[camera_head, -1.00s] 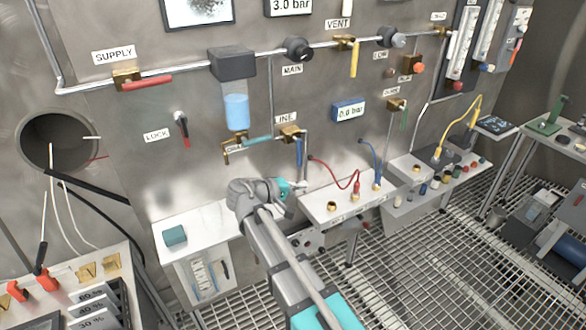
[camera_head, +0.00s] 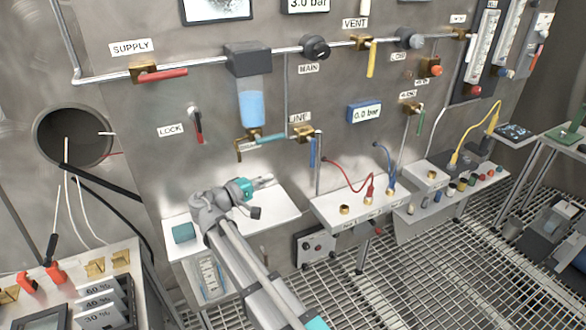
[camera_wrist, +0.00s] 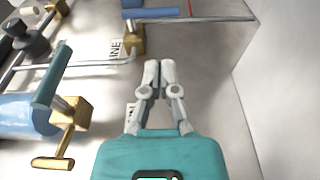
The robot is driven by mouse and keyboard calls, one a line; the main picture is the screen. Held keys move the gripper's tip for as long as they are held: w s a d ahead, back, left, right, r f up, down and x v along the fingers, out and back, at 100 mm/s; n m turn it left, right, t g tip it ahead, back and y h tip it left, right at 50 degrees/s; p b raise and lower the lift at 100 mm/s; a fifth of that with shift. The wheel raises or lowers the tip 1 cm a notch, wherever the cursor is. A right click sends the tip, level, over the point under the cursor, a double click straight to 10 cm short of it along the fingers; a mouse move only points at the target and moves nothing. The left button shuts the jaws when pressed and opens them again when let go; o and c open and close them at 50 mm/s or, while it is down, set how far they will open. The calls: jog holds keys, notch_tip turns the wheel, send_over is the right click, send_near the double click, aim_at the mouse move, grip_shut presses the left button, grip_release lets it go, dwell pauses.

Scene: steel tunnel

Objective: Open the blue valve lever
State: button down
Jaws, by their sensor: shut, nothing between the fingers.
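The blue valve lever (camera_head: 312,151) hangs straight down from a brass valve (camera_head: 303,134) beside the LINE label on the steel wall. In the wrist view the blue lever (camera_wrist: 168,15) lies across the top, beside its brass body (camera_wrist: 134,38). My gripper (camera_head: 266,181) is below and left of the lever, over a white shelf. In the wrist view my gripper (camera_wrist: 159,66) has its fingers together and empty, apart from the lever.
A teal lever (camera_head: 268,138) sits left of the blue one, under a blue-filled cup (camera_head: 251,107); it shows large in the wrist view (camera_wrist: 52,75). A white shelf (camera_head: 272,207) and a socket box (camera_head: 330,205) with red and blue cables jut out below.

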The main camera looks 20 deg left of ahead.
aim_at(311, 159)
jog(key=x, duration=1.3)
jog(key=shift+w+d+f, duration=0.1)
jog(key=shift+w+d, duration=0.1)
jog(key=shift+w, duration=0.1)
jog(key=shift+d, duration=0.3)
jog(key=shift+w+a, duration=0.15)
